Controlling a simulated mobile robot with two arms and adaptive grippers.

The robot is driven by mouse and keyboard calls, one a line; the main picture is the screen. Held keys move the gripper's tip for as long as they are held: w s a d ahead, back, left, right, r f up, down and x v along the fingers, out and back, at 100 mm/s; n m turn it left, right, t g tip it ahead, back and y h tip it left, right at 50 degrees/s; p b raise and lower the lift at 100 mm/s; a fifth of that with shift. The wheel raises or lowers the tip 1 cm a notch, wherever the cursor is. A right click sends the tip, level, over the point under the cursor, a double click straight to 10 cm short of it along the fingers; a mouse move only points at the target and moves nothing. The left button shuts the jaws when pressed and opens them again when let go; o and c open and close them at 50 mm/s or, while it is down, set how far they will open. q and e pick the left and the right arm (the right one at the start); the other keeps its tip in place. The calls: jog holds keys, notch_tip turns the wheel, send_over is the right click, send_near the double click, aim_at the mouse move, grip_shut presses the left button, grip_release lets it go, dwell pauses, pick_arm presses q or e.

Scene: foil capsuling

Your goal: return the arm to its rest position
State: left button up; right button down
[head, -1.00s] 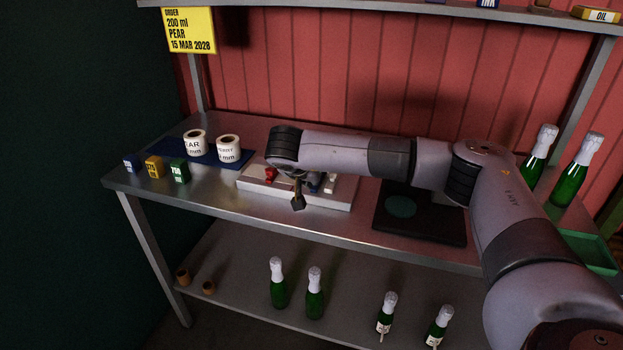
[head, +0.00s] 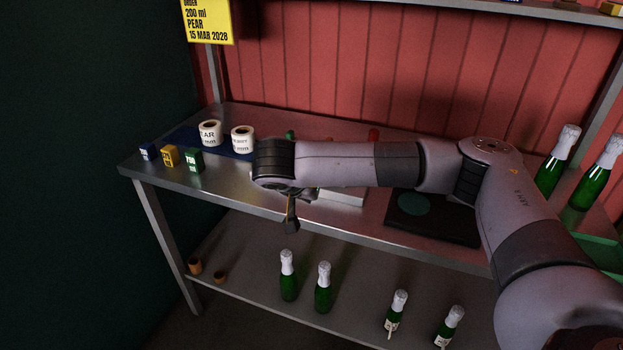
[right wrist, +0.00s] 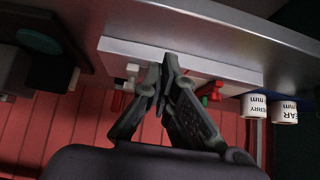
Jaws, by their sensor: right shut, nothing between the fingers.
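My right arm reaches in from the right across the front of the metal table (head: 240,200) in the head view. Its gripper (head: 291,228) hangs down just in front of the table's front edge, over the lower shelf, partly hidden by the wrist. In the right wrist view the gripper (right wrist: 163,62) is shut, with its fingertips together and nothing between them. Behind it there is a white block-like fixture (right wrist: 205,66), which shows partly behind my arm in the head view (head: 342,197). My left gripper is not in view.
Two label rolls (head: 210,133) (head: 242,139) and three small blocks (head: 170,156) stand at the table's left. A black pad (head: 455,228) lies right of the fixture. Green bottles stand on the lower shelf (head: 240,285) and at the table's right (head: 557,163).

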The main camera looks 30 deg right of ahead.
jog(key=s+a+f+m+g+y, duration=0.1)
jog(key=a+f+m+g+y, duration=0.1)
jog(key=a+f+m+y, duration=1.05)
jog(key=s+a+f+m+g+y, duration=0.15)
jog(key=a+f+m+y, duration=0.55)
jog(key=a, duration=1)
jog(key=w+d+f+m+t+h, duration=0.1)
jog(key=d+f+m+t+h, duration=0.1)
jog(key=d+f+m+t, duration=0.45)
jog(key=d+f+m+t+h, duration=0.1)
jog(key=d+f+m+t, duration=0.15)
jog(key=f+m, duration=0.7)
jog(key=s+d+f+m+h, duration=0.6)
jog(key=s+d+f+m, duration=0.3)
jog(key=f+m, duration=0.3)
jog(key=s+d+f+m+g+h, duration=0.25)
jog(key=s+f, duration=0.25)
jog(key=s, duration=0.3)
jog(key=s+d+f+m+g+h, duration=0.1)
jog(key=s+d+f+m+g, duration=0.15)
jog(key=s+f, duration=0.4)
jog(key=s+f+m+g, duration=0.2)
jog(key=s+m, duration=0.1)
jog(key=s, duration=0.9)
jog(key=s+d+f+m+g, duration=0.1)
jog(key=s+f+m+g, duration=0.2)
jog(key=s, duration=0.9)
jog(key=shift+s+d+f+m+h, duration=0.15)
jog(key=shift+d+f+m+h, duration=0.2)
jog(key=shift+m, duration=0.3)
